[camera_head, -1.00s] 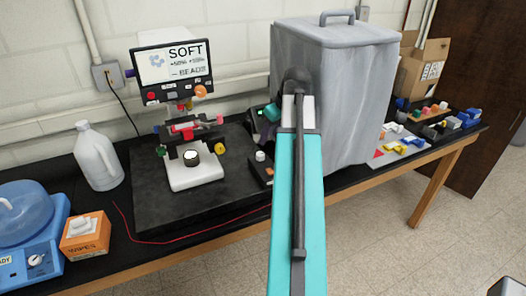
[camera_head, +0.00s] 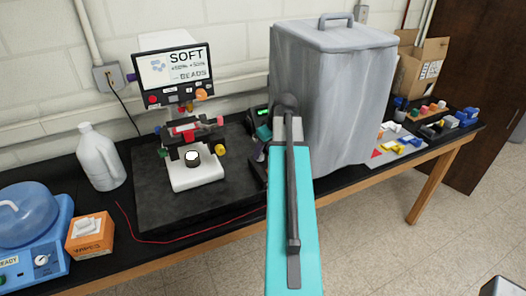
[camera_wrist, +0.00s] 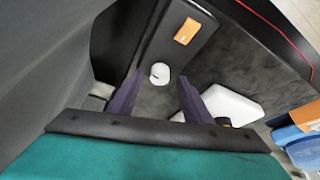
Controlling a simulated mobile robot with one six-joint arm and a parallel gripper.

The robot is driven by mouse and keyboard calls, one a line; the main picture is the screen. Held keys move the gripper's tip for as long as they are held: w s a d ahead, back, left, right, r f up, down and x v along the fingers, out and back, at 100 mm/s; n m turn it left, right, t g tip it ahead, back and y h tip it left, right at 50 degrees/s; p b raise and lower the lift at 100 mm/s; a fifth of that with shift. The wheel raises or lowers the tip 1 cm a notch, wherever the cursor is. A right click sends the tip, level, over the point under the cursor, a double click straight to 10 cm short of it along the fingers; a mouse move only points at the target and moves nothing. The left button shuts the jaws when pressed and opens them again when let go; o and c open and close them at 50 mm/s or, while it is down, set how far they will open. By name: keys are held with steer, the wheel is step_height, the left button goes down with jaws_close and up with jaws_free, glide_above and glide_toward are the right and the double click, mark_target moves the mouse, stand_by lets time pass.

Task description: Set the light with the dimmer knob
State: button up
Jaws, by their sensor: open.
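A white dimmer knob (camera_wrist: 160,72) stands on a black box with an orange label (camera_wrist: 187,31) in the wrist view. My gripper (camera_wrist: 160,77) is open, its two dark purple fingers pointing toward the box. The knob appears between the fingertips; I cannot tell whether they touch it or how far above it they are. In the head view my teal arm hides the knob and most of the box. The microscope (camera_head: 203,178) stands left of the box, with a pale round light (camera_head: 192,159) on its white base. Its screen (camera_head: 173,67) reads "SOFT" and "BEADS".
A large grey covered bin (camera_head: 335,95) stands right behind my arm. A small dark device with a green display (camera_head: 262,112) sits close behind the gripper. A red wire (camera_head: 160,240) runs along the table front. A white jug (camera_head: 101,160) stands at left.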

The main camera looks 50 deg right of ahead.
steer(key=shift+p+x, duration=0.35)
steer(key=shift+x, duration=0.9)
steer(key=shift+c, duration=0.3)
steer(key=c, duration=1)
